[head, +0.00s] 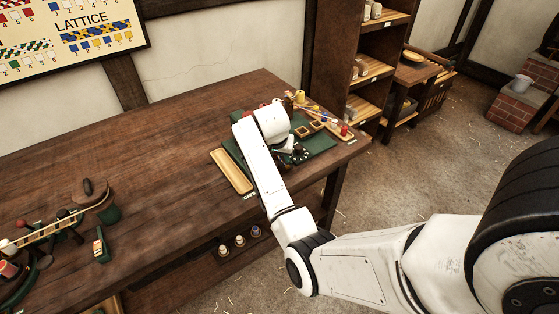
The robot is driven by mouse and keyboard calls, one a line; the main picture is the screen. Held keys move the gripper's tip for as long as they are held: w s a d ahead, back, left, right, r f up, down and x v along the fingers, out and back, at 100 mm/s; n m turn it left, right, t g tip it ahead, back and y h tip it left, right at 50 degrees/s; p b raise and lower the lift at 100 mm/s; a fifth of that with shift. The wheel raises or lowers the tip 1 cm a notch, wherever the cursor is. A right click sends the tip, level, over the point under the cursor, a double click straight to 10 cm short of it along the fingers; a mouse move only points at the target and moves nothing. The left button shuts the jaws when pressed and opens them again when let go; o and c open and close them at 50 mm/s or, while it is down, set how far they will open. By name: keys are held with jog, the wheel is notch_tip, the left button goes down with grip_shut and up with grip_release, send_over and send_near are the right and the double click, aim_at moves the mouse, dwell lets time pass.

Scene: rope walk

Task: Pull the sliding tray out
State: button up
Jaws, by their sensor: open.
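I cannot tell for certain which thing is the sliding tray. A long, shallow light-wood tray (232,172) lies on the workbench, along the left edge of a dark green mat (318,143). It looks empty. Below the bench top, a dark wooden ledge (234,255) holds a few small bobbins. My white arm reaches over the bench's front edge. My gripper (297,154) is open over the green mat, to the right of the light-wood tray and apart from it. My wrist hides part of the mat and whatever lies under it.
Shelves (361,70) stand behind. The bench's middle is clear.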

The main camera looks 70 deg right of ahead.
jog(key=v, duration=0.5)
jog(key=shift+s+a+r, duration=0.1)
jog(key=shift+a+r, duration=0.05)
jog(key=shift+r, duration=0.2)
jog(key=shift+r, duration=0.1)
notch_tip(320, 180, up, 8)
jog(key=p, duration=0.6)
jog(key=shift+p, duration=0.3)
jog(key=s+a+f+n+y+b, duration=0.1)
jog(key=s+a+f+n, duration=0.4)
jog(key=a, duration=0.5)
jog(key=s+a+f+n+y+b, duration=0.1)
jog(key=s+a+f+n, duration=0.4)
jog(key=a, duration=0.6)
jog(key=s+a+f+n+y+b, duration=0.2)
jog(key=s+a+f+n+b, duration=0.1)
jog(key=s+a+f, duration=0.4)
jog(key=a+f+n, duration=0.1)
jog(key=a, duration=0.2)
jog(key=shift+s+a+n, duration=0.15)
jog(key=shift+s+n, duration=0.1)
jog(key=shift+n, duration=0.15)
